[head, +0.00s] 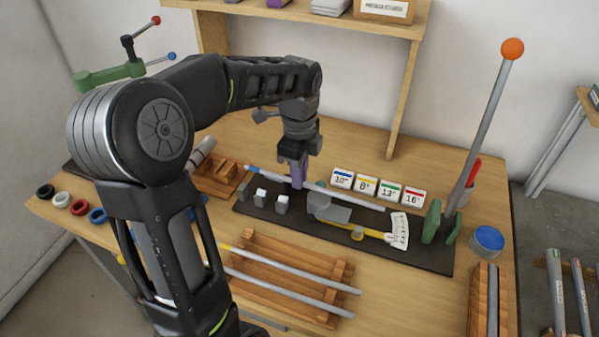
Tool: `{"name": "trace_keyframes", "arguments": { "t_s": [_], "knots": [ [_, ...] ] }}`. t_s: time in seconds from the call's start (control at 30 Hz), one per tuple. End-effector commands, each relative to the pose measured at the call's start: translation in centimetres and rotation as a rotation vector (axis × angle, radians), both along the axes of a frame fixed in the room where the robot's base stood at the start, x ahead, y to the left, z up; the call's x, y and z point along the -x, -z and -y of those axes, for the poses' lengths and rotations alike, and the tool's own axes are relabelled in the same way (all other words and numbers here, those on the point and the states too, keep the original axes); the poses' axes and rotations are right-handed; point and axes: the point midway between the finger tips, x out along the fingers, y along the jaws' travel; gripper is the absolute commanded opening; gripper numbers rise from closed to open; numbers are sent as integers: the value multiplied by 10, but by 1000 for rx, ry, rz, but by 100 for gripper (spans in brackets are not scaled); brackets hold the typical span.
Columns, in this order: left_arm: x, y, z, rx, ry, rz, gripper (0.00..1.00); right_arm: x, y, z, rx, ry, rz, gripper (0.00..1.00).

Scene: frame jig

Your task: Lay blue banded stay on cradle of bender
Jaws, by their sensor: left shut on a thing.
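The blue banded stay (345,194) is a grey rod with a blue band near its left end. My left gripper (298,178) points down and is shut on it, with the rod sticking out on both sides. The rod appears over the rear part of the bender's dark base (425,260); I cannot tell whether it touches anything below. The bender has pale-topped grey blocks (281,204) at its left, a grey central part (330,210), a yellow arm and a white scale (399,232). I cannot tell which part is the cradle. My right gripper is not in view.
Numbered cards (365,184) stand behind the bender. A long lever with an orange ball (512,49) rises at its right, near a blue-topped can (487,240). A wooden rack (290,300) with rods lies in front. A shelf (310,16) stands behind.

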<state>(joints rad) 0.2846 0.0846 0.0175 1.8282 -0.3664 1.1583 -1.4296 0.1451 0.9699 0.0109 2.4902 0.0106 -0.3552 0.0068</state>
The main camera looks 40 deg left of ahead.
Motion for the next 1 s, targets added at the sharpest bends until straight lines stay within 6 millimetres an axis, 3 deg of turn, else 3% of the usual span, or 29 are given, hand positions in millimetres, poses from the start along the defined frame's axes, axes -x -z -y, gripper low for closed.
{"name": "trace_keyframes", "arguments": {
  "t_s": [0.7, 1.0],
  "knots": [
    [0, 61, 0, 0, 1, -1, 0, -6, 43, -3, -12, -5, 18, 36],
    [0, 73, 0, 0, 0, -1, 0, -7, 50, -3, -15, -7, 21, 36]
  ]
}}
